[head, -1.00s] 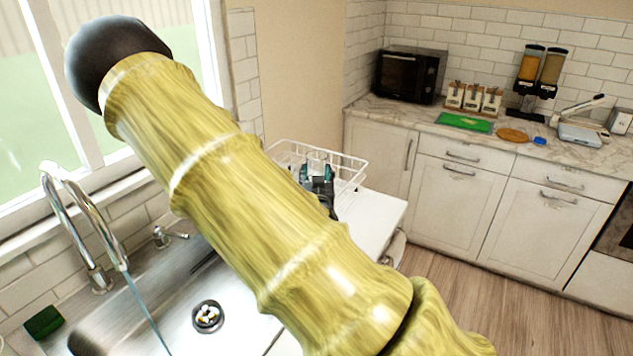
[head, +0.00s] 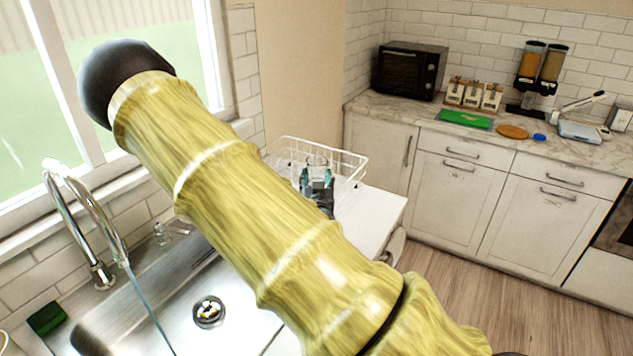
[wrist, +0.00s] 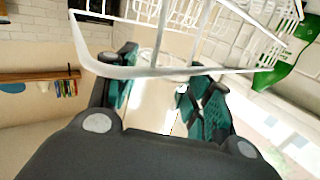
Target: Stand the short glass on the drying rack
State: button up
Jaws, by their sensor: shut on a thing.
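The short glass (head: 318,162) is clear and hard to make out. My gripper (head: 317,177) is shut on it, with the glass rim showing above the fingers in the head view. The drying rack (head: 352,161) is a white wire basket on the white counter beside the sink. In the head view the glass and fingers overlap the rack's near part. In the wrist view my gripper (wrist: 163,92) has its teal pads on either side of the clear glass (wrist: 157,102), and the rack's white rim (wrist: 160,72) crosses just beyond. I cannot tell whether the glass touches the rack.
The sink (head: 180,305) with a running faucet (head: 85,225) is at lower left. A window is behind it. The white counter (head: 372,212) right of my gripper is bare.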

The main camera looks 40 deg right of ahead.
jog(key=shift+s+a+f, duration=0.2)
jog(key=shift+s+f, duration=0.05)
jog(key=shift+f, duration=0.4)
jog(key=o, duration=1)
jog(key=shift+o, duration=0.2)
jog(key=shift+f, duration=0.15)
jog(key=shift+a, duration=0.1)
jog(key=shift+s, duration=0.1)
jog(key=shift+r+p, duration=0.45)
jog(key=shift+r, duration=0.1)
jog(key=b+v, duration=0.3)
jog(key=v, duration=0.8)
jog(key=shift+r, duration=0.35)
